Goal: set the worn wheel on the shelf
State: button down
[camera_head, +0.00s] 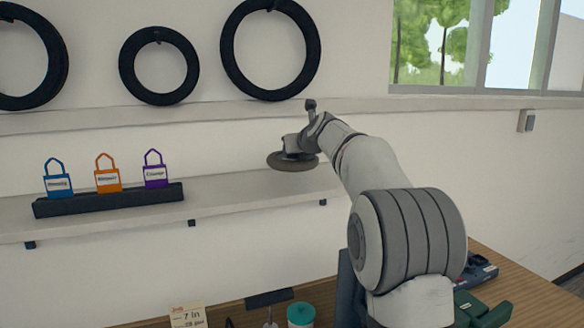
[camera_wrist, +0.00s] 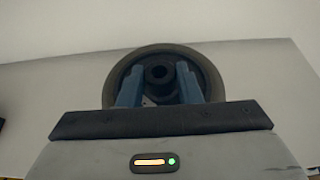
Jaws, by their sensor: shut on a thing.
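The worn wheel (camera_head: 292,162) is a small dark wheel with a grey-brown tyre, lying flat at my gripper (camera_head: 293,146). In the wrist view the wheel (camera_wrist: 212,72) shows its dark hub between the two blue fingers of my gripper (camera_wrist: 160,88), which is shut on it. The shelf (camera_head: 236,186) is a pale wall ledge, and the wheel is over its right part. The shelf (camera_wrist: 60,92) also fills the background of the wrist view. I cannot tell whether the wheel touches the shelf. My arm hides the shelf's right end.
A dark rack (camera_head: 110,200) with blue, orange and purple tags stands on the shelf's left part. Black tyres (camera_head: 160,66) hang above an upper ledge (camera_head: 200,115). The wooden bench (camera_head: 340,290) below holds a sign (camera_head: 188,317), a teal-lidded jar (camera_head: 301,314) and green cases (camera_head: 482,310).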

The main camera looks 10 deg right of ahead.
aim_at(295, 164)
jog(key=shift+f, duration=2.25)
jog(key=shift+s+f, duration=0.1)
jog(key=shift+f, duration=0.05)
jog(key=c, duration=1)
grip_release()
jog(key=shift+c, duration=0.2)
jog(key=b+v, duration=0.2)
jog(key=v, duration=1)
